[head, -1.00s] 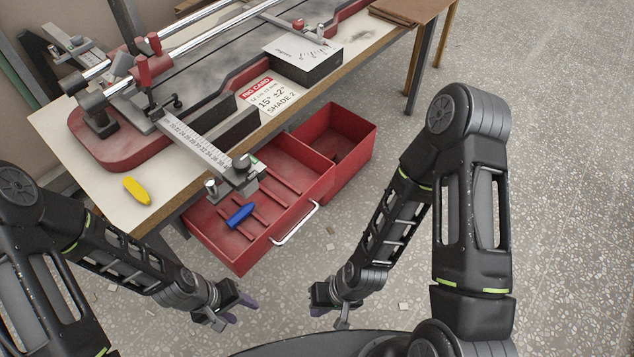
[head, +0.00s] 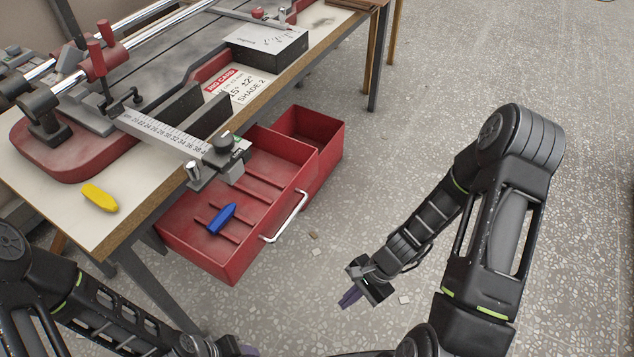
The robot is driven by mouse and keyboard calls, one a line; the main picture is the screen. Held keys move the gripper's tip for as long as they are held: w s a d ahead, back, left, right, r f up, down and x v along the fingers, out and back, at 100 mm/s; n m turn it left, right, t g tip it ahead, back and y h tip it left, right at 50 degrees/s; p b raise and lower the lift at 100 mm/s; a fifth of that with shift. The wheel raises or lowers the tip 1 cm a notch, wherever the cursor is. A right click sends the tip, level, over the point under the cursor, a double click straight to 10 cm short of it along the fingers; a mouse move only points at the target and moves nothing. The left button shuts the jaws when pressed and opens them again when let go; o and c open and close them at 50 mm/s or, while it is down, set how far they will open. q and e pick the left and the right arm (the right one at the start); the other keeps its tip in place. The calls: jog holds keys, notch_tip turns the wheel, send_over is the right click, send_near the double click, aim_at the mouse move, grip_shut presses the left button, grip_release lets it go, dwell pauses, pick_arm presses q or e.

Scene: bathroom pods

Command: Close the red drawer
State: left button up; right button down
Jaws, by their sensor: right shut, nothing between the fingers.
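The red drawer (head: 226,262) is pulled out from under the workbench, with a silver bar handle (head: 286,219) on its front. A blue-handled tool (head: 222,217) lies inside it on the ribbed floor. My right gripper (head: 349,299) is shut and empty, above the floor to the right of and nearer than the drawer front, apart from the handle. My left gripper (head: 246,350) is mostly cut off at the bottom edge; only a bit of a purple fingertip shows, so its jaws cannot be read.
The workbench (head: 101,237) carries a cutting machine, a ruler arm (head: 165,135) overhanging the drawer, and a yellow-handled tool (head: 100,198). The speckled floor (head: 480,70) to the right is clear.

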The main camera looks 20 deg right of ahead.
jog(key=w+d+r+m+t+y+b, duration=0.2)
jog(key=w+d+r+m+t+b, duration=0.15)
jog(key=w+m, duration=0.2)
jog(key=w+d+r+m+t+y+b, duration=0.2)
jog(key=w+d+m+t+y, duration=0.15)
jog(key=w, duration=0.25)
pick_arm(q)
notch_tip(320, 180, down, 8)
jog(key=shift+r, duration=0.2)
pick_arm(e)
jog(key=w+d+r+m+t, duration=0.2)
jog(key=w+r+t, duration=0.1)
jog(key=r, duration=0.3)
jog(key=w+d+r+m+t, duration=0.2)
jog(key=w+d+r+t, duration=0.1)
jog(key=r, duration=0.4)
jog(key=shift+r+t+y, duration=0.15)
jog(key=shift+t+y, duration=0.15)
jog(key=shift+y, duration=0.05)
jog(key=shift+w+a, duration=0.1)
jog(key=shift+a, duration=0.05)
pick_arm(q)
jog(key=shift+f+b, duration=0.75)
jog(key=shift+b, duration=0.05)
pick_arm(e)
send_near(308, 163)
jog(key=x, duration=0.7)
